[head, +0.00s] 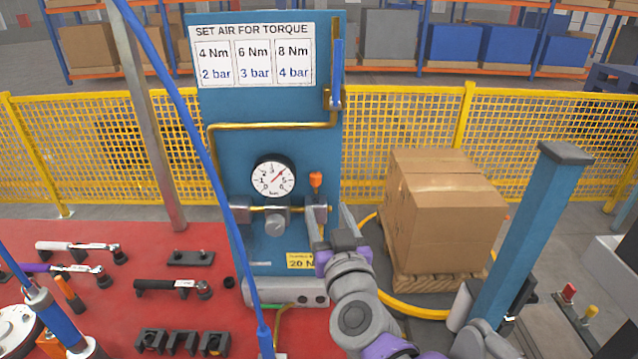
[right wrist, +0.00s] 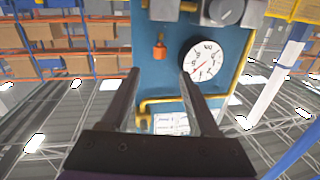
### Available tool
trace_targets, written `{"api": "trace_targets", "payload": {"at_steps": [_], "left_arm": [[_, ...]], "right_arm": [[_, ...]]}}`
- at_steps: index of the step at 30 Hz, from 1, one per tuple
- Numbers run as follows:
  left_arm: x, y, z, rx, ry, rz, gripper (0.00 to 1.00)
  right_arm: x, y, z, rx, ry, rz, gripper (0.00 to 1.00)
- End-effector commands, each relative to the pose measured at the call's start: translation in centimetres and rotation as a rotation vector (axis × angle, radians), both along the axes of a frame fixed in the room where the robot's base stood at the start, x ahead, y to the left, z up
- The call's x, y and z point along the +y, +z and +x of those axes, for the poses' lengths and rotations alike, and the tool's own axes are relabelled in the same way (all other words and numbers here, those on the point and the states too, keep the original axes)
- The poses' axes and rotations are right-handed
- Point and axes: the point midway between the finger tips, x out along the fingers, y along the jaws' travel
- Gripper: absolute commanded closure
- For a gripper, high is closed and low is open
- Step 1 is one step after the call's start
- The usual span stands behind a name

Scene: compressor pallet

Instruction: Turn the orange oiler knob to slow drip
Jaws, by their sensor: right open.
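The small orange oiler knob (head: 316,180) sits on the blue panel (head: 220,110), just right of the round pressure gauge (head: 273,176), above the brass pipe fittings. My right gripper (head: 328,212) is in front of the panel, just below and slightly right of the knob. Its fingers are spread and empty. In the right wrist view, which shows the panel upside down, the orange knob (right wrist: 159,51) lies beyond the gap between the open fingertips (right wrist: 160,76), apart from them. My left gripper is not visible.
A grey regulator knob (head: 275,222) sits under the gauge. A cardboard box (head: 440,210) on a pallet stands to the right. Torque wrenches (head: 170,285) and black blocks lie on the red surface (head: 120,240) at left. A blue hose (head: 190,120) hangs across the panel's left side.

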Motion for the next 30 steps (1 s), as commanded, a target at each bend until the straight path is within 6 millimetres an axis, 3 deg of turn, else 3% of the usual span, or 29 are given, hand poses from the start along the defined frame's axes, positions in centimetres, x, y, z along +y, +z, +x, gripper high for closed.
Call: {"api": "trace_targets", "payload": {"at_steps": [8, 21, 30], "left_arm": [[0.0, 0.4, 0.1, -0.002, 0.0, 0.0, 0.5], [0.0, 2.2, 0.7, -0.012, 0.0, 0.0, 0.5], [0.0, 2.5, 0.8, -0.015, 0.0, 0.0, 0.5]], "right_arm": [[0.2, 0.6, 2.2, -0.01, -0.026, 0.0, 0.39], [1.3, 0.6, 9.5, -0.011, -0.026, 0.0, 0.39], [1.6, 0.5, 11.0, -0.009, -0.024, 0.001, 0.39]]}}
